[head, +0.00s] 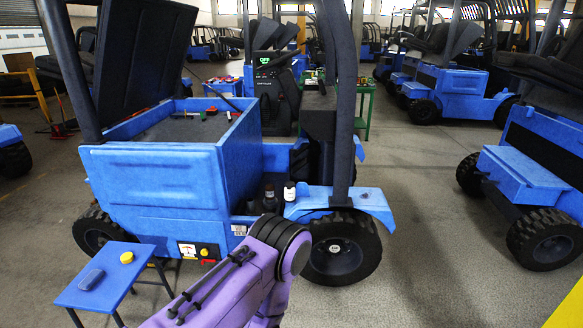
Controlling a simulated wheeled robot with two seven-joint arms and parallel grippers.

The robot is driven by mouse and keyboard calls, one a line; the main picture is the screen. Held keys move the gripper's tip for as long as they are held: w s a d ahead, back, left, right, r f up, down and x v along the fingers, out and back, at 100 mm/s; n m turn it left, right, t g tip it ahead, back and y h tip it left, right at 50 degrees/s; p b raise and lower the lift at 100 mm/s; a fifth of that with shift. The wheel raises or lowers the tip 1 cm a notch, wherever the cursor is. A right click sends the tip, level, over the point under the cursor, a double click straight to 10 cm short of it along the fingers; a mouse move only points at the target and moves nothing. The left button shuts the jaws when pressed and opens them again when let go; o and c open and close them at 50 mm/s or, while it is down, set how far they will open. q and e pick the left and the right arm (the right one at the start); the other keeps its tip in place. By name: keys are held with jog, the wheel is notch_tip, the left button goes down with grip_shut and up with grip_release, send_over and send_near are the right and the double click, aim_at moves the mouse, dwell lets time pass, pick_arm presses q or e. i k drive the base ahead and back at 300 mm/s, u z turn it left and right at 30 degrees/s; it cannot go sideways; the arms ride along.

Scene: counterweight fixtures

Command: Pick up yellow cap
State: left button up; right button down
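A small round yellow cap (127,257) lies on top of a low blue table (107,279) at the lower left. A dark blue-grey oblong object (91,279) lies beside it to the left, apart from it. A purple arm of mine with a black joint reaches in at the bottom middle, to the right of the blue table. Its gripper is out of view, and so is my other gripper. Nothing touches the cap.
A blue forklift (165,177) with a raised cover stands just behind the table. Two bottles, one dark (270,198) and one white-labelled (290,191), stand on its side step. Another forklift (535,165) is at right. Grey floor (425,235) between them is clear.

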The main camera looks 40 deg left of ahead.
aim_at(126, 257)
jog(key=u, duration=1.8)
jog(key=i, duration=0.75)
jog(key=u, duration=0.65)
jog(key=i, duration=2.1)
jog(key=z, duration=0.1)
